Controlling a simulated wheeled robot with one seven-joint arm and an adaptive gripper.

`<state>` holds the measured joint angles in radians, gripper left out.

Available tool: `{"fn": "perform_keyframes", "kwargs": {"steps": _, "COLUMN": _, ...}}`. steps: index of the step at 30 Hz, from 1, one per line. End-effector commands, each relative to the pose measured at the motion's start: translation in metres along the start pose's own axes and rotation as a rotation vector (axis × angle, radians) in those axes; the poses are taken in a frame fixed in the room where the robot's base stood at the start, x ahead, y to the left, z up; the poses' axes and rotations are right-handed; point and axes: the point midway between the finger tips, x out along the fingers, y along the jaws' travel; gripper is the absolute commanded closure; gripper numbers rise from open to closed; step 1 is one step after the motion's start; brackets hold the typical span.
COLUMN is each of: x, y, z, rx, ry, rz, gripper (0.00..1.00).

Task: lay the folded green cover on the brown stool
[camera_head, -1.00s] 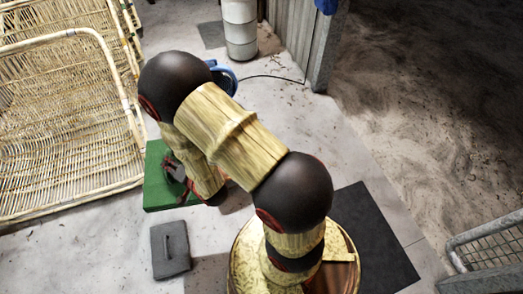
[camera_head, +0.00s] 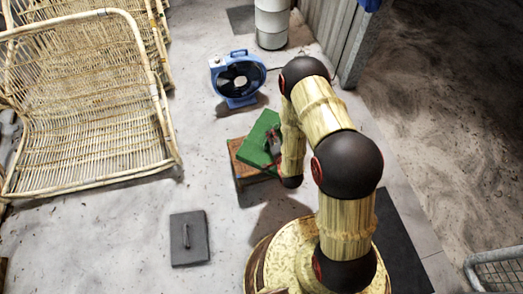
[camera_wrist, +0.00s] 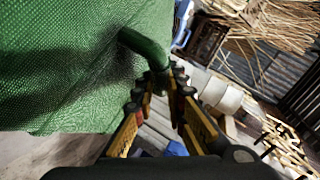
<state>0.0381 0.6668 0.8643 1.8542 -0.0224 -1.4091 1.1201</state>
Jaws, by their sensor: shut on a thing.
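The folded green cover (camera_head: 259,139) is a flat slab at mid-picture in the head view. It hides the upper right part of the brown stool (camera_head: 240,172), whose left and front edges show. The cover lies turned at an angle to the stool; I cannot tell if they touch. My gripper (camera_head: 273,147) is at the cover's right side. In the wrist view the green cover (camera_wrist: 70,60) fills the left, and my gripper (camera_wrist: 161,92) is shut on its raised green handle-like loop (camera_wrist: 147,46). The stool is not clearly seen there.
A blue fan (camera_head: 238,79) stands behind the stool. A rattan chair frame (camera_head: 85,110) is at left. A dark grey box with a handle (camera_head: 189,238) lies on the floor in front. Bare floor lies between the chair and the stool.

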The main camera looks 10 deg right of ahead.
Motion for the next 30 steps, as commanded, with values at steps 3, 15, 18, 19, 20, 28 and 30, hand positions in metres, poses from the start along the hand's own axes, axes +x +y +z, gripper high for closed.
{"fn": "perform_keyframes", "kwargs": {"steps": 3, "x": 0.011, "y": 0.029, "z": 0.010, "rx": 0.002, "ry": 0.001, "rz": 0.004, "gripper": 1.00}}
{"fn": "perform_keyframes", "kwargs": {"steps": 15, "x": 0.024, "y": 0.118, "z": 0.044, "rx": 0.009, "ry": 0.010, "rz": 0.005, "gripper": 1.00}}
{"fn": "perform_keyframes", "kwargs": {"steps": 18, "x": 0.024, "y": 0.131, "z": 0.050, "rx": 0.009, "ry": 0.011, "rz": 0.005, "gripper": 1.00}}
{"fn": "perform_keyframes", "kwargs": {"steps": 19, "x": 0.023, "y": 0.134, "z": 0.051, "rx": 0.010, "ry": 0.011, "rz": 0.004, "gripper": 1.00}}
{"fn": "perform_keyframes", "kwargs": {"steps": 20, "x": 0.023, "y": 0.136, "z": 0.051, "rx": 0.010, "ry": 0.012, "rz": 0.003, "gripper": 1.00}}
{"fn": "perform_keyframes", "kwargs": {"steps": 28, "x": 0.056, "y": 0.140, "z": 0.061, "rx": 0.008, "ry": 0.012, "rz": -0.003, "gripper": 1.00}}
{"fn": "perform_keyframes", "kwargs": {"steps": 30, "x": 0.072, "y": 0.140, "z": 0.065, "rx": 0.009, "ry": 0.012, "rz": -0.002, "gripper": 1.00}}
